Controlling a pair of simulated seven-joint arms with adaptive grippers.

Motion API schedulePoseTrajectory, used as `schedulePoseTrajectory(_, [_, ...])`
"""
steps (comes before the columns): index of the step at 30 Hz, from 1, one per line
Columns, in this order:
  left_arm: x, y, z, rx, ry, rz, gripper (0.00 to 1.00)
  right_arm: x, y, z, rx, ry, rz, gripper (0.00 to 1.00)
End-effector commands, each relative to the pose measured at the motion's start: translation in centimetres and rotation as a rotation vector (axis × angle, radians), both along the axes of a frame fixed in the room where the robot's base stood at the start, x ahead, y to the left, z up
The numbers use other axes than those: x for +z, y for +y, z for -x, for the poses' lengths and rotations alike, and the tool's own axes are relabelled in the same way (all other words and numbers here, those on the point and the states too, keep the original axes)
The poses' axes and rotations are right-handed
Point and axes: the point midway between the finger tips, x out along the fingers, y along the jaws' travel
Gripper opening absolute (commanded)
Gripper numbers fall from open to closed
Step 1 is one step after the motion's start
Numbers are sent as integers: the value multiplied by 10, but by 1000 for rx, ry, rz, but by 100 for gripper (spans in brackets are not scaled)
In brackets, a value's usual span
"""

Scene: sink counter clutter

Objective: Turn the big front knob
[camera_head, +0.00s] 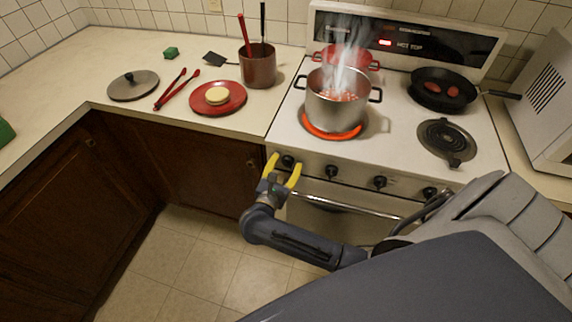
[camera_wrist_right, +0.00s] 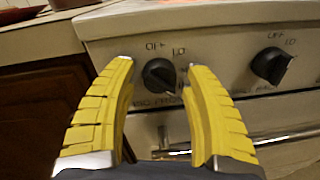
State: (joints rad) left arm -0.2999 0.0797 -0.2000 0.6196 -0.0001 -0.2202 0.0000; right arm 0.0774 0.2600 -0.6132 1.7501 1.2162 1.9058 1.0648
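A row of black knobs runs along the stove's front panel. My right gripper (camera_head: 285,164), with yellow fingers, is at the leftmost knob (camera_head: 288,161). In the right wrist view this knob (camera_wrist_right: 160,76) lies between the spread fingertips, with a gap visible on each side. Its pointer is tilted, and "OFF" and "LO" are printed above it. The gripper is open and holds nothing. A second knob (camera_wrist_right: 270,65) is to the right. The front left burner (camera_head: 332,133) glows orange under a steaming metal pot (camera_head: 335,112). My left gripper is not visible.
The oven handle (camera_head: 345,206) runs below the knobs. A red pot (camera_head: 333,56) and a black pan (camera_head: 440,90) with red food are on the stove. The counter at left holds a red plate (camera_head: 218,108), red tongs (camera_head: 177,88) and a utensil pot (camera_head: 258,70).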

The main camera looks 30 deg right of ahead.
Motion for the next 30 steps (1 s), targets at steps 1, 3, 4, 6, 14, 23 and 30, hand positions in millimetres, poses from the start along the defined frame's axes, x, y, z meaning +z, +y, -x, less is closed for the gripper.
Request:
schedulePoseTrajectory(1, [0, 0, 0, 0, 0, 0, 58, 0, 0, 0, 0, 0, 0, 43])
schedulePoseTrajectory(3, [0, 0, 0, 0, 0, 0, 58, 0, 0, 0, 0, 0, 0, 35])
schedulePoseTrajectory(4, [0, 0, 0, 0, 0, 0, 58, 0, 0, 0, 0, 0, 0, 32])
schedulePoseTrajectory(6, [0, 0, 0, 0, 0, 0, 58, 0, 0, 0, 0, 0, 0, 24])
schedulePoseTrajectory(14, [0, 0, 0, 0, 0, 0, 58, 0, 0, 0, 1, -1, 1, 0])
schedulePoseTrajectory(23, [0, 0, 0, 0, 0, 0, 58, 1, 0, 0, 0, 8, 10, 0])
schedulePoseTrajectory(30, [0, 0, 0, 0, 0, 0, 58, 1, 1, -1, 0, 84, 77, 0])
